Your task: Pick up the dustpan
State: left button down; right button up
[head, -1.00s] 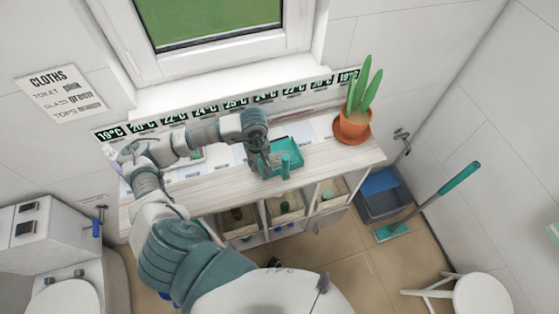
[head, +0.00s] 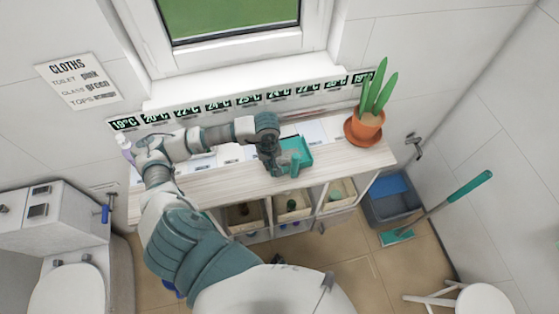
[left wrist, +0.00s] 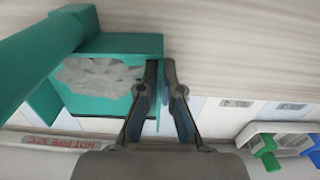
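The teal dustpan (head: 304,147) lies on the pale wooden shelf top, right of my left gripper (head: 277,167). In the left wrist view the dustpan (left wrist: 85,103) holds a patch of grey debris, and its thick handle runs off to the upper left. My left gripper (left wrist: 160,68) has its two fingers close together, one on each side of the dustpan's side wall, which shows between them. The fingers look shut on that wall; the exact contact at the tips is hard to see. The dustpan appears to rest on the shelf. My right gripper is not in view.
A potted plant (head: 366,127) stands at the shelf's right end. Temperature cards line the wall behind. Bins (head: 292,205) sit below the shelf top. A blue-grey bucket (head: 392,205) and a teal-handled mop (head: 460,193) stand right. A toilet (head: 68,290) is left.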

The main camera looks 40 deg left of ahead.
pick_arm(q)
jog(key=shift+r, duration=0.2)
